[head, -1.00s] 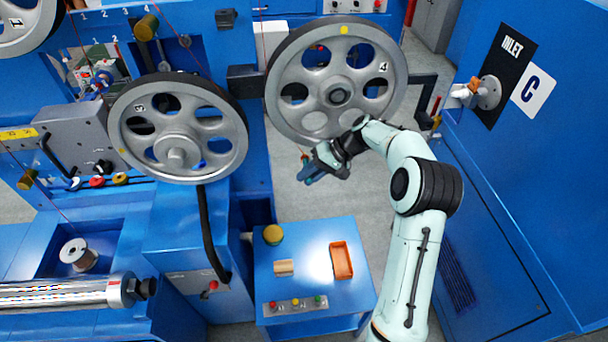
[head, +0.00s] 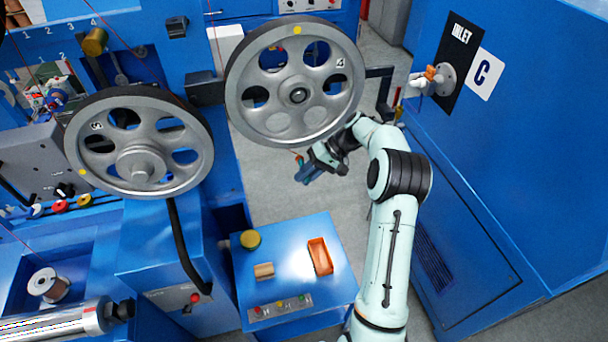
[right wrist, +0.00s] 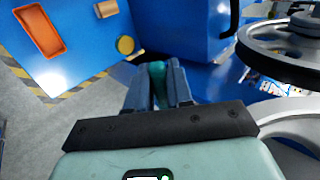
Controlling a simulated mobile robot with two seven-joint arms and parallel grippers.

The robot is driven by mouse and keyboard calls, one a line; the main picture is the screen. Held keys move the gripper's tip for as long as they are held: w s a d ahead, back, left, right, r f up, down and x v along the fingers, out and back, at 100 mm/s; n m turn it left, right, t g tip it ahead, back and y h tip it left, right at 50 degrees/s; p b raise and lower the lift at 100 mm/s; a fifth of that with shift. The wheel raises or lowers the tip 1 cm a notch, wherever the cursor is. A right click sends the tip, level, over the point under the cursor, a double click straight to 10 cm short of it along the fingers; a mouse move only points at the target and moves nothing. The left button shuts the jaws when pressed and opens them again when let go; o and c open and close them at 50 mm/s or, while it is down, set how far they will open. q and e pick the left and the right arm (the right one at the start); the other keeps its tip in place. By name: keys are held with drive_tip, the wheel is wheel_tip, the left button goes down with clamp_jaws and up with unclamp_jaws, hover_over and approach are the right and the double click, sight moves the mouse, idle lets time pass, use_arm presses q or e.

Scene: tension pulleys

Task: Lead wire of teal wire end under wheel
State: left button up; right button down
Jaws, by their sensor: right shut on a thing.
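My right gripper (head: 303,173) is low in front of the aisle, just below the rim of the grey spoked wheel marked 4 (head: 292,80) in the head view. It is shut on the teal wire end (right wrist: 157,82), which shows between its fingers in the right wrist view. The wire itself cannot be made out at the gripper. A second spoked wheel, marked 3 (head: 138,145), stands to the left. My left gripper is not in view.
A blue stand (head: 335,285) with an orange tray (head: 320,256), a yellow knob (head: 250,240) and buttons stands below the gripper. A blue cabinet marked INLET and C (head: 530,150) bounds the right. Grey floor (head: 345,215) lies open between them.

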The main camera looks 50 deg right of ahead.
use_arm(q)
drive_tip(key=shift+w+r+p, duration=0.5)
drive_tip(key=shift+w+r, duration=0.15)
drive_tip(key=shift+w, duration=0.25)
use_arm(e)
drive_tip(key=s+d+r, duration=0.2)
drive_tip(key=s+d, duration=0.3)
drive_tip(key=d, duration=0.3)
drive_tip(key=shift+d, duration=0.1)
drive_tip(key=s+d+f, duration=0.1)
drive_tip(key=s+d, duration=0.4)
drive_tip(key=shift+s+d+f, duration=0.15)
drive_tip(key=shift+d+f, duration=0.1)
drive_tip(key=shift+f, duration=0.05)
drive_tip(key=s+d+r, duration=0.2)
drive_tip(key=s+r, duration=0.3)
drive_tip(key=s, duration=0.1)
idle(0.6)
